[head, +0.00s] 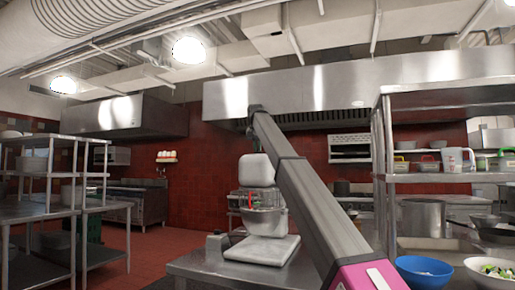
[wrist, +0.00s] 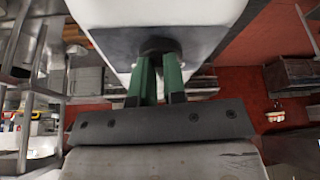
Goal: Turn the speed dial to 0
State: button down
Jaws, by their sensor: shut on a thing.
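The white stand mixer (head: 256,170) stands on a steel table, with its bowl (head: 264,218) under the head and something red and green in it. In the wrist view the mixer's white body (wrist: 110,22) fills the top, with a dark panel on it. The dark round speed dial (wrist: 158,46) sits on that panel. My gripper (wrist: 159,62) has its two green fingers shut on the dial from either side. The dial's markings cannot be read. In the head view my arm slants up past the mixer's right side, and the gripper and the dial are hidden.
The steel table (head: 200,262) carries the mixer near its left end. A blue bowl (head: 424,270), a bowl of vegetables (head: 490,268) and a steel pot (head: 423,217) stand at right under a shelf (head: 450,178). A steel rack (head: 45,170) stands at left, with open red floor between.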

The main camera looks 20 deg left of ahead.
jog(key=n, duration=0.1)
jog(key=n+y, duration=0.1)
jog(key=n, duration=0.1)
jog(key=shift+w+d, duration=0.1)
jog(key=shift+d, duration=0.2)
jog(key=shift+n+g+y, duration=0.3)
jog(key=shift+n+y, duration=0.3)
jog(key=shift+n, duration=0.6)
jog(key=c, duration=1.2)
grip_release()
jog(key=shift+w, duration=0.1)
jog(key=shift+d+r, duration=0.1)
